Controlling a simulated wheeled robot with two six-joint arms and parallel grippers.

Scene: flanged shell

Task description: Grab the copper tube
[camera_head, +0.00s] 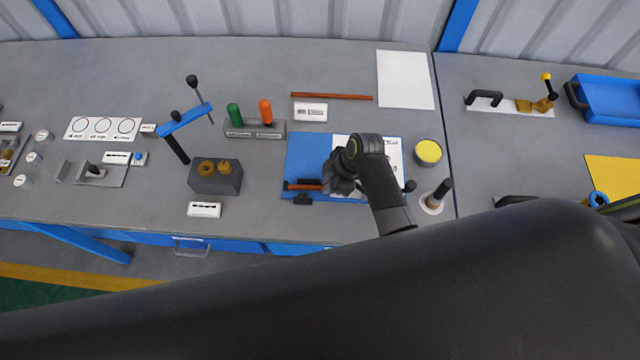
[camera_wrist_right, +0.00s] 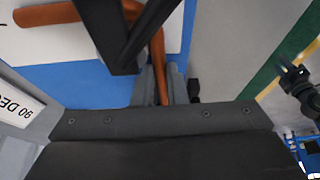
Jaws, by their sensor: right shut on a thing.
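The copper tube shows in the right wrist view (camera_wrist_right: 158,60) as a reddish-brown bar, with its lower end between the short grey fingers of my right gripper (camera_wrist_right: 163,85), which is shut on it. A dark angular part crosses in front of it, and a second reddish-brown length (camera_wrist_right: 45,14) shows to the left; I cannot tell how they join. In the head view, a piece of the tube (camera_head: 303,187) sticks out left of my right gripper (camera_head: 340,182), low over the blue mat (camera_head: 305,148). The wrist hides the rest.
Another long copper-coloured rod (camera_head: 332,96) lies at the back of the table. A yellow-topped tin (camera_head: 428,152) and a black-handled tool (camera_head: 437,195) stand right of the mat. A grey block (camera_head: 215,178) and a screwdriver stand (camera_head: 255,130) are to the left.

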